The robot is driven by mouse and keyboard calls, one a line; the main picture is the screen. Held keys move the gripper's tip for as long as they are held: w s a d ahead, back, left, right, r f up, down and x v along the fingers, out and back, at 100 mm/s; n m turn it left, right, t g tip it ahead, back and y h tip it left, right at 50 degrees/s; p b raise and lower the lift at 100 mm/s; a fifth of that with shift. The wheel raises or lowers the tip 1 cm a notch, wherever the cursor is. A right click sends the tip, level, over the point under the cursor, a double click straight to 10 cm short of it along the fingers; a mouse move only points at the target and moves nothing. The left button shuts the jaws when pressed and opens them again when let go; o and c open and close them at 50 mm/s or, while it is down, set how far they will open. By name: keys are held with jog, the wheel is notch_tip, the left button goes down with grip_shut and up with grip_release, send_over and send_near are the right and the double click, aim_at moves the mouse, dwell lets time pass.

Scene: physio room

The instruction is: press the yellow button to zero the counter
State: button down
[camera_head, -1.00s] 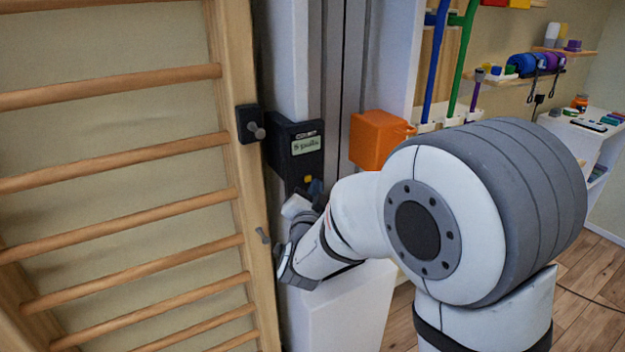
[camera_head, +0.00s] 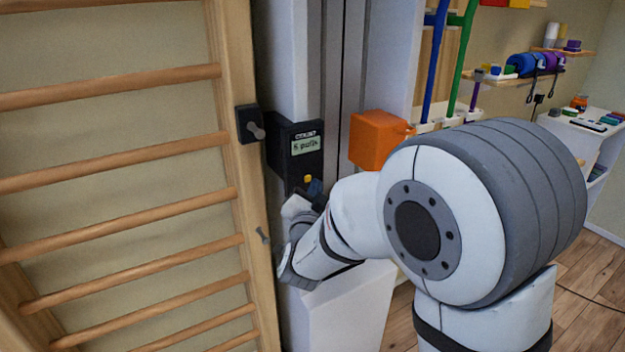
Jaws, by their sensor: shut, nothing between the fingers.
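The counter (camera_head: 290,150) is a dark box on the pale column, with a small greenish display (camera_head: 306,146) whose text is too blurred to read surely. The yellow button (camera_head: 308,179) is a small spot low on the counter's front face. My gripper (camera_head: 314,190) is just below and in front of the button, its dark tip close to it. The fingers are small in view and look shut and empty. I cannot tell whether the tip touches the button. My arm covers what lies below the counter.
Wooden wall bars (camera_head: 120,150) stand close on the left, with a dark knob bracket (camera_head: 250,124) on their upright. An orange box (camera_head: 379,140) is on the column right of the counter. A shelf (camera_head: 520,78) and white cabinet (camera_head: 590,125) stand farther right.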

jog(key=shift+w+a+b, duration=0.25)
jog(key=shift+b, duration=0.15)
jog(key=shift+w+a, duration=0.25)
jog(key=shift+w, duration=0.15)
dwell(0.8)
jog(key=shift+b, duration=0.3)
jog(key=shift+s+d+b, duration=0.45)
jog(key=shift+s+d, duration=0.05)
jog(key=shift+s, duration=0.25)
jog(key=s+d+b, duration=0.1)
jog(key=s, duration=0.1)
jog(key=s+d, duration=0.2)
jog(key=shift+b, duration=0.35)
dwell(0.4)
